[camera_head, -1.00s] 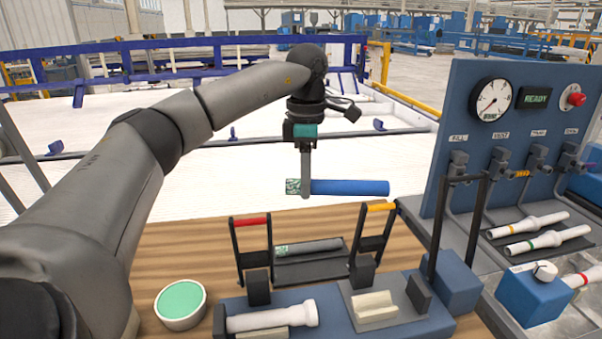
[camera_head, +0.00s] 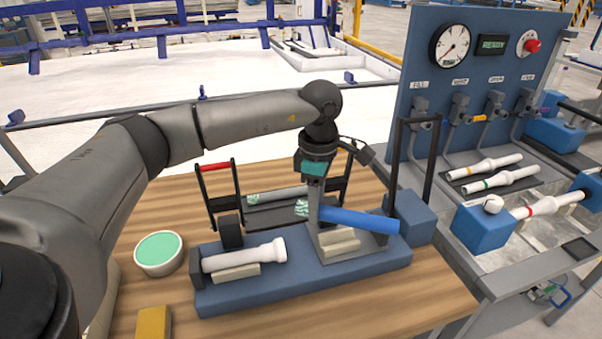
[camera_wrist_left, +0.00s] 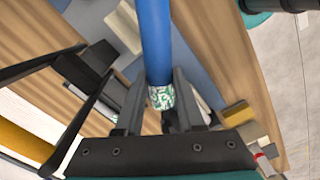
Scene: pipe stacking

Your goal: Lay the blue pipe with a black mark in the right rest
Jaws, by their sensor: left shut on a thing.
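My left gripper (camera_head: 315,212) is shut on the blue pipe (camera_head: 362,221) near its green-and-white patterned end. In the left wrist view the gripper (camera_wrist_left: 165,92) has a finger on each side of the pipe (camera_wrist_left: 155,40). No black mark shows on the visible part. The pipe is over the right rest (camera_head: 341,248), a cream cradle on the blue fixture, its plain end pointing right. Whether it touches the cradle is unclear. A white pipe (camera_head: 243,257) lies in the left rest (camera_head: 236,273). My right gripper is out of view.
A grey pipe with a patterned end (camera_head: 278,194) lies on a dark tray behind, between red- and yellow-topped handles. A round green-topped pad (camera_head: 159,252) and a yellow block (camera_head: 153,322) are at left. A gauge panel (camera_head: 480,90) and black upright frame (camera_head: 428,160) stand right.

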